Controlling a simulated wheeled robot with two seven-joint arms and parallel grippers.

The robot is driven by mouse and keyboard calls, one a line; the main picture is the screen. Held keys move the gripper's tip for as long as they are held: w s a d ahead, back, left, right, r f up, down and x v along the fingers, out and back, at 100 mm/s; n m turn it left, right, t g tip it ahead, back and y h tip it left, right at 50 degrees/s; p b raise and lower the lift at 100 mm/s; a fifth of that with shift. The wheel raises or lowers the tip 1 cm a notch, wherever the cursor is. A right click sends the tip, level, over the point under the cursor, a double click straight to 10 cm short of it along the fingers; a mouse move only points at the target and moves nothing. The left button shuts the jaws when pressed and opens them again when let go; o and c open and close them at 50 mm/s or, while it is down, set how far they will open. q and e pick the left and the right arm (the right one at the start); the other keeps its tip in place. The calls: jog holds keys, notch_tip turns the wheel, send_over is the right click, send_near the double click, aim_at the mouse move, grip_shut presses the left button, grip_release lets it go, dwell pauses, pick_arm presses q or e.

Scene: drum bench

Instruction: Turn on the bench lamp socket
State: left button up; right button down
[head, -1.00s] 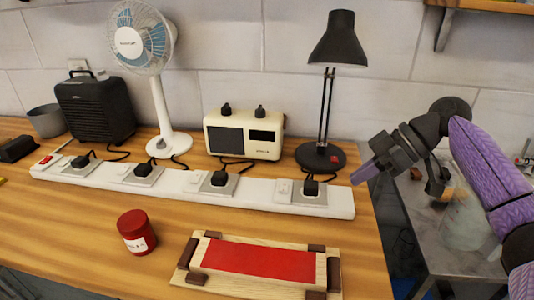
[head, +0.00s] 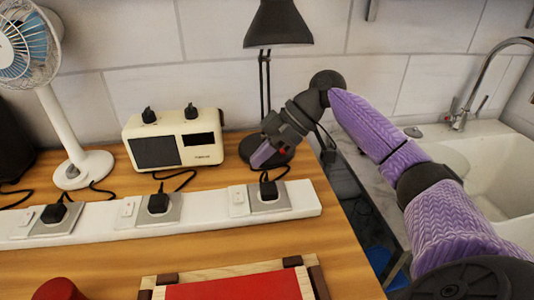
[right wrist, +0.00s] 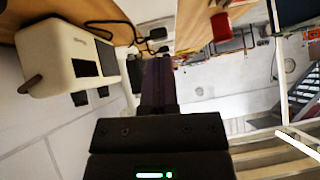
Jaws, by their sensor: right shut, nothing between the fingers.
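The white power strip (head: 100,222) lies along the bench with several switched sockets. Its rightmost socket holds a black plug (head: 268,188), with a small white rocker switch (head: 238,197) to its left. A cord runs from that plug towards the black bench lamp (head: 279,25), whose base is partly hidden behind my gripper. My right gripper (head: 261,157) is shut and empty, above and behind the rightmost socket and in front of the lamp base, apart from the switch. Its shut fingers also show in the right wrist view (right wrist: 158,80). My left gripper is not in view.
A cream radio (head: 172,139) stands behind the strip, with a white fan (head: 67,120) left of it. A red-topped wooden block (head: 235,288) and a red jar (head: 60,290) are at the front. Right of the bench is a sink (head: 490,180).

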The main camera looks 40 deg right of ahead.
jog(key=b, duration=0.1)
send_over(235, 201)
jog(key=d, duration=0.2)
jog(key=f, duration=0.4)
jog(key=shift+s+f, duration=0.25)
notch_tip(235, 201, down, 2)
jog(key=shift+s+f+b, duration=0.1)
jog(key=shift+s+b, duration=0.05)
jog(key=shift+b, duration=0.35)
jog(key=shift+f, duration=0.4)
jog(key=shift+s+a+f, duration=0.1)
jog(key=shift+f, duration=0.1)
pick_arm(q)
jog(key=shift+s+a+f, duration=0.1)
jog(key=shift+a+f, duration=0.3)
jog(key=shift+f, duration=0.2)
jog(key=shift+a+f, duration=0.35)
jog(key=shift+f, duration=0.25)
pick_arm(e)
jog(key=shift+w+d+r, duration=0.25)
jog(key=shift+w+d, duration=0.15)
jog(key=shift+w, duration=0.25)
